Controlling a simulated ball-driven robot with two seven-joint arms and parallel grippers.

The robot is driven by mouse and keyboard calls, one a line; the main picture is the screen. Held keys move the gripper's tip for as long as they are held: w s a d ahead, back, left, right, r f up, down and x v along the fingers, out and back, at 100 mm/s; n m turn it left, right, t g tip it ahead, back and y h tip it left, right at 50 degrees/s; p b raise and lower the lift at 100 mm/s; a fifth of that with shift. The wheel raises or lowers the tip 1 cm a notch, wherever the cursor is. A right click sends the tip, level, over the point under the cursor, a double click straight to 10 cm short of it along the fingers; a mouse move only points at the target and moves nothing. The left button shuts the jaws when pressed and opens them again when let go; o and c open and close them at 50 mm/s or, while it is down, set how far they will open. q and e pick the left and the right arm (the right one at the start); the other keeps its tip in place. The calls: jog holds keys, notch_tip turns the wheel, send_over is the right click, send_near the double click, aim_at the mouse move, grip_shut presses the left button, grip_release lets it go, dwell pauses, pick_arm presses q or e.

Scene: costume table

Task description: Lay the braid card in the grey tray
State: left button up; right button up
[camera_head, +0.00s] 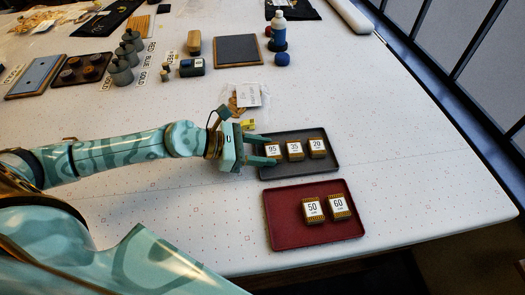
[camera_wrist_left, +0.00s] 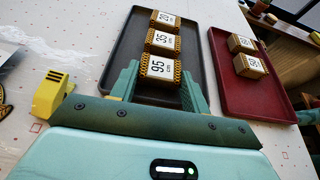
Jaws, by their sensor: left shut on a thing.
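The dark grey tray (camera_head: 325,166) lies on the white table; its rim also shows in the left wrist view (camera_wrist_left: 112,62). Three braid cards with white number labels are in a row along it: one marked 95 (camera_head: 272,150), a middle one (camera_head: 294,150) that reads 35, and one marked 20 (camera_head: 317,146). My left gripper (camera_head: 274,153) reaches over the tray's left end and is shut on the 95 card. In the left wrist view the 95 card (camera_wrist_left: 160,67) sits between the two teal fingers, inside the tray's outline. Its underside is hidden. My right gripper is out of view.
A dark red tray (camera_head: 284,228) holding cards marked 50 (camera_head: 313,210) and 60 (camera_head: 340,206) lies in front of the grey tray. The table is clear to the right.

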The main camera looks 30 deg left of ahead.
pick_arm(q)
jog(key=o, duration=0.6)
jog(key=shift+f, duration=0.1)
jog(key=o, duration=0.3)
jog(key=shift+o, duration=0.2)
